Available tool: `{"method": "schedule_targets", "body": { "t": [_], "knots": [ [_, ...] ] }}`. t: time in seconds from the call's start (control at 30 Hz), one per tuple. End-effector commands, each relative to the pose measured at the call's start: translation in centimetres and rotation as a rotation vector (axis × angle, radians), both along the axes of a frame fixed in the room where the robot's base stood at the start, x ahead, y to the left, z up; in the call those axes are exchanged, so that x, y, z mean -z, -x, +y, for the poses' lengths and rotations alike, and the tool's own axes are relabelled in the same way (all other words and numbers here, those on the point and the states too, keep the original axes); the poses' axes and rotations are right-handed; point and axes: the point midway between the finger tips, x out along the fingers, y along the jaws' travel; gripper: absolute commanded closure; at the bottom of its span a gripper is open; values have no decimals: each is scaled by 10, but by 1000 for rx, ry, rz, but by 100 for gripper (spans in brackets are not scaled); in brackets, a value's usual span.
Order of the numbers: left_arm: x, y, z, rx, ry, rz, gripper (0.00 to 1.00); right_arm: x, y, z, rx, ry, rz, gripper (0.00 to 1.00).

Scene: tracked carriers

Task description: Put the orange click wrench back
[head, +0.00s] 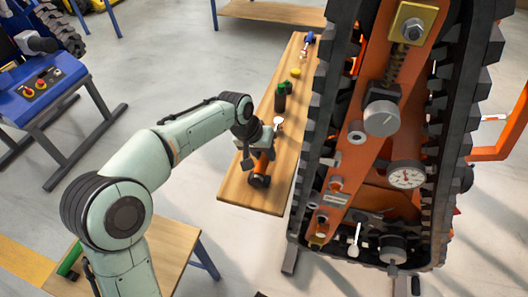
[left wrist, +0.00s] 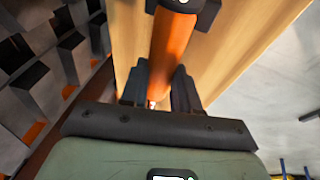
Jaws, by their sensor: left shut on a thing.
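The orange click wrench (head: 262,163) is at the near end of the long wooden bench (head: 235,190) in the head view. Its dark end points toward the bench's near edge. My left gripper (head: 264,143) is shut on it. In the left wrist view the orange handle (left wrist: 173,50) runs away from between the two dark fingers (left wrist: 158,88), with a black part at its far end. I cannot tell whether the wrench touches the bench top. My right gripper is not in view.
A tracked carrier (head: 385,120) with black treads stands close along the bench's right side. On the bench are a dark green cylinder (head: 280,97), a yellow item (head: 295,72) and a blue-handled tool (head: 309,38). A blue control stand (head: 45,85) is at left.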

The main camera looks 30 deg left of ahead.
Motion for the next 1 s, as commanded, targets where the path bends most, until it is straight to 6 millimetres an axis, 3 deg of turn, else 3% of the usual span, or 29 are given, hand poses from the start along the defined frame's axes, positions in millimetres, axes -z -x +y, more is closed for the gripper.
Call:
{"method": "schedule_targets", "body": {
  "t": [0.03, 0.07, 0.1, 0.13, 0.53, 1.0],
  "knots": [
    [6, 1, 0, 2, -1, 7, 100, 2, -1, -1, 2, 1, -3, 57],
    [7, 1, 0, 2, -2, 10, 63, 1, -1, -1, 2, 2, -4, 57],
    [7, 1, 0, 2, -1, 12, 50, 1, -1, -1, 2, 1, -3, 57],
    [7, 1, 0, 2, -1, 12, 44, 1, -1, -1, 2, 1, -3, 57],
    [-4, 0, 0, 2, -1, 5, 44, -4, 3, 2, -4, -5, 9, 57],
    [-93, 29, 16, 1, -1, 3, 44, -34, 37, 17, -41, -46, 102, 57]
  ]
}}
